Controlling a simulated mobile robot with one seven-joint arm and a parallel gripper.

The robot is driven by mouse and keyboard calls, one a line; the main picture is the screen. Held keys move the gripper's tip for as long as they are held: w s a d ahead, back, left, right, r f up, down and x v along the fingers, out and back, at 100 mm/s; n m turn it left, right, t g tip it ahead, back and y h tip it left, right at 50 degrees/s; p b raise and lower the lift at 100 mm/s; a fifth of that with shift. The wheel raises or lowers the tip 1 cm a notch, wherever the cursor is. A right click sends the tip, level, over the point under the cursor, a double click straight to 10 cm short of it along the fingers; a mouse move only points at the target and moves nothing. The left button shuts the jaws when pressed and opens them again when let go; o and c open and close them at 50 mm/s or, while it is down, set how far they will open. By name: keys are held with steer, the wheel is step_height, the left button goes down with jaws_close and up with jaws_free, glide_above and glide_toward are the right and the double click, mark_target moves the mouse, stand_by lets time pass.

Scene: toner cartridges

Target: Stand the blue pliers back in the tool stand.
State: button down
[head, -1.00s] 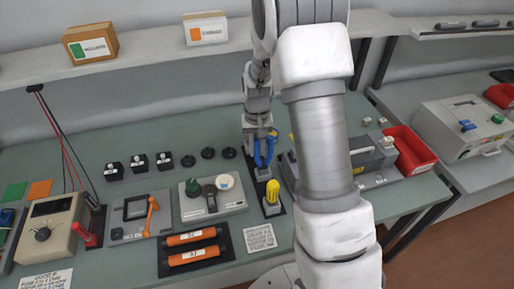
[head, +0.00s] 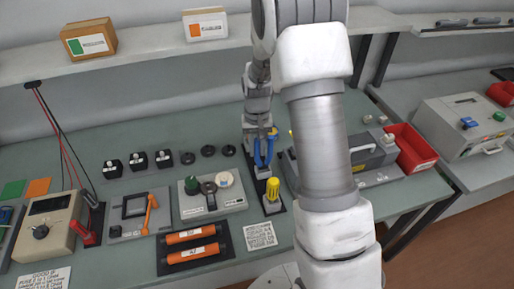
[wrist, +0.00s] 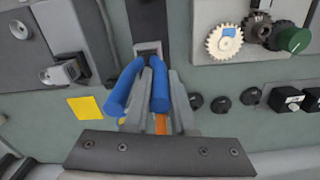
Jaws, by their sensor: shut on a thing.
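The blue pliers (head: 264,152) have their handles up and their head down, over a grey square holder of the tool stand (head: 272,208). In the wrist view the blue handles (wrist: 160,88) spread toward the camera and narrow toward the square holder (wrist: 148,47). The plier head is hidden at the holder, and I cannot tell how deep it sits. My gripper (head: 260,130) is shut on the pliers. In the wrist view its grey fingers (wrist: 157,105) are around the handles. A yellow-handled screwdriver (head: 272,189) stands in the same stand, nearer the front.
A grey panel with knobs (head: 213,197) lies left of the stand, with round black knobs (head: 208,151) behind it. A grey machine (head: 374,158) and a red bin (head: 410,150) are on the right. My arm hides part of the bench right of the stand.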

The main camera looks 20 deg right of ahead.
steer(key=c, duration=0.7)
jaws_free()
step_height(320, 180, up, 18)
steer(key=shift+f, duration=0.25)
steer(key=s+a+r+n+t, duration=0.1)
steer(key=s+a+r+t, duration=0.2)
steer(key=s+r, duration=0.8)
steer(key=s+f+t, duration=0.1)
steer(key=s, duration=0.3)
steer(key=s+f+n, duration=0.1)
steer(key=s, duration=0.4)
steer(key=s+a+f+t, duration=0.1)
steer(key=s, duration=0.3)
steer(key=shift+s+n+t, duration=0.2)
steer(key=shift+n+t, duration=0.1)
